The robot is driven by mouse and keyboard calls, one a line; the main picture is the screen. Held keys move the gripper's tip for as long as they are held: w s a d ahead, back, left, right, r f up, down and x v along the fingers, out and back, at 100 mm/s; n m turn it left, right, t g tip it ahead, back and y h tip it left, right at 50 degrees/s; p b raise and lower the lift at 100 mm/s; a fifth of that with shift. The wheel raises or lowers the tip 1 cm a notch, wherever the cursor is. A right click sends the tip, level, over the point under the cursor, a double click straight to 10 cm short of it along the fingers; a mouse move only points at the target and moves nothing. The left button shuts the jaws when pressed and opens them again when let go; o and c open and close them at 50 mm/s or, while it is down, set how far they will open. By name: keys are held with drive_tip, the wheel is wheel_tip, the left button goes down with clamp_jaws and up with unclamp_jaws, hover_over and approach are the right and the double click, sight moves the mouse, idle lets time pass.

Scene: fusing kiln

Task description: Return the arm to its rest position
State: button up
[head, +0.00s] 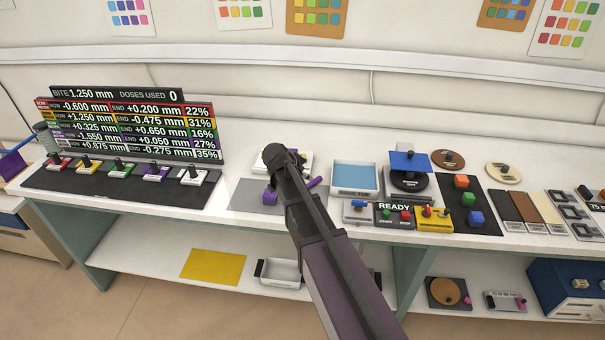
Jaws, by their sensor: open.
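My arm (318,232) reaches up from the bottom of the head view, its links dark grey and dull purple. Its rounded dark end is over the middle of the white worktop. My gripper's fingers cannot be made out; the arm's end hides that spot. A small purple piece (270,198) shows left of the arm over a grey mat (246,200), and a purple bar (315,182) shows right of it. I cannot tell what these two are. A white device behind the arm is partly hidden.
At left, a display board (130,125) stands behind a dark mat (95,190) with several coloured, black-handled pieces. A shelf runs below.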

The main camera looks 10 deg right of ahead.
idle(0.3)
drive_tip(key=s+d+f+n+g+y, duration=0.1)
drive_tip(key=s+n, duration=0.5)
drive_tip(key=s, duration=0.6)
drive_tip(key=s+f+n+g+y, duration=0.3)
drive_tip(key=s+n+g+y, duration=0.1)
drive_tip(key=s, duration=0.9)
drive_tip(key=shift+d+f+n+y, duration=0.35)
drive_tip(key=shift+n+y, duration=0.25)
drive_tip(key=shift+n, duration=0.4)
drive_tip(key=shift+a, duration=0.15)
